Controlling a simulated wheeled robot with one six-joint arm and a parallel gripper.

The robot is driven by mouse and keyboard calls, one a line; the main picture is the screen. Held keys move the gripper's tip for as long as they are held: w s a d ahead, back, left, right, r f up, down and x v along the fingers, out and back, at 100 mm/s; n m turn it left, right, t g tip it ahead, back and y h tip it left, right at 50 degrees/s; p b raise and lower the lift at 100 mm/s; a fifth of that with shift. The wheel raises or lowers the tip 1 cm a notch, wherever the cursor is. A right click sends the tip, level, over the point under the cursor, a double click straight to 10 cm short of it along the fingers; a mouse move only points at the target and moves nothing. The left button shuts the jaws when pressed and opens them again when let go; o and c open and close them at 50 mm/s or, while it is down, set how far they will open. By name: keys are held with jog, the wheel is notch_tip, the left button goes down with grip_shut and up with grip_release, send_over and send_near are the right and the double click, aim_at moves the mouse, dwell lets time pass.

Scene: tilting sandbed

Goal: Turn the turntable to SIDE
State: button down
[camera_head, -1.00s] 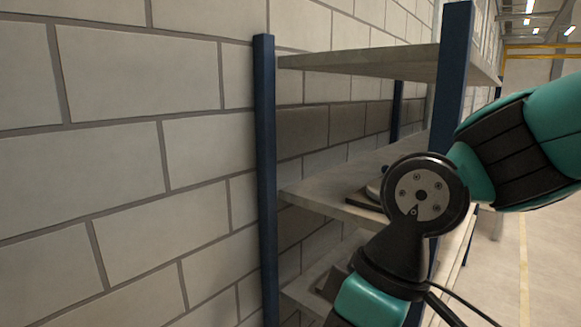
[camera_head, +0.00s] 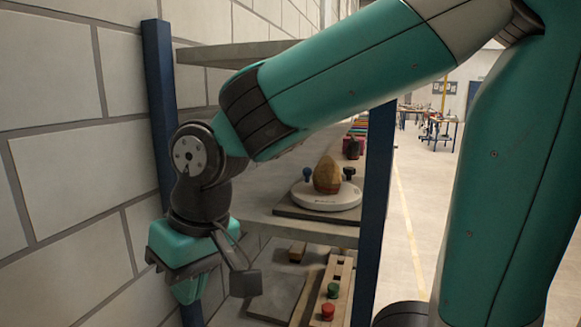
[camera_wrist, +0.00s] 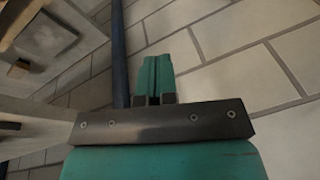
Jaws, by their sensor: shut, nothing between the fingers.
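The turntable (camera_head: 312,201) is a round white disc on a dark base plate on the middle shelf in the head view. An egg-shaped tan and reddish-brown object (camera_head: 327,174) stands on it. Two dark knobs stand up by its rim, a blue one (camera_head: 307,174) at left and a black one (camera_head: 349,173) at right. Any lettering on the disc is too small to read. My gripper (camera_head: 190,291) hangs low at the left, apart from the turntable, in front of the wall and left shelf post. In the wrist view its two teal fingers (camera_wrist: 154,80) are together and empty.
The shelf has blue posts (camera_head: 375,210) and an upper board (camera_head: 235,53) above the turntable. The lower shelf holds a wooden rack (camera_head: 338,285) with red (camera_head: 328,311) and green (camera_head: 333,290) knobs and a grey plate (camera_head: 278,297). Open floor (camera_head: 415,190) lies at the right.

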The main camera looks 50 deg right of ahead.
jog(key=w+d+r+m+t+h+b, duration=0.15)
jog(key=w+d+r+m+h, duration=0.25)
jog(key=w+d+m, duration=0.55)
jog(key=m+g+h+b, duration=0.3)
jog(key=m+h, duration=0.4)
jog(key=m, duration=2)
send_near(304, 172)
jog(key=f+b, duration=0.1)
jog(key=d+f+b, duration=0.1)
jog(key=f+b, duration=0.1)
jog(key=shift+s+b, duration=0.15)
jog(key=shift+b, duration=0.15)
jog(key=d, duration=0.1)
jog(key=d+f, duration=0.1)
jog(key=d, duration=0.1)
jog(key=shift+d+f+p, duration=0.1)
jog(key=shift+f+p, duration=0.1)
jog(key=shift+p, duration=0.15)
jog(key=shift+w+d+f, duration=0.25)
jog(key=shift+d+f, duration=0.05)
jog(key=shift+d, duration=0.1)
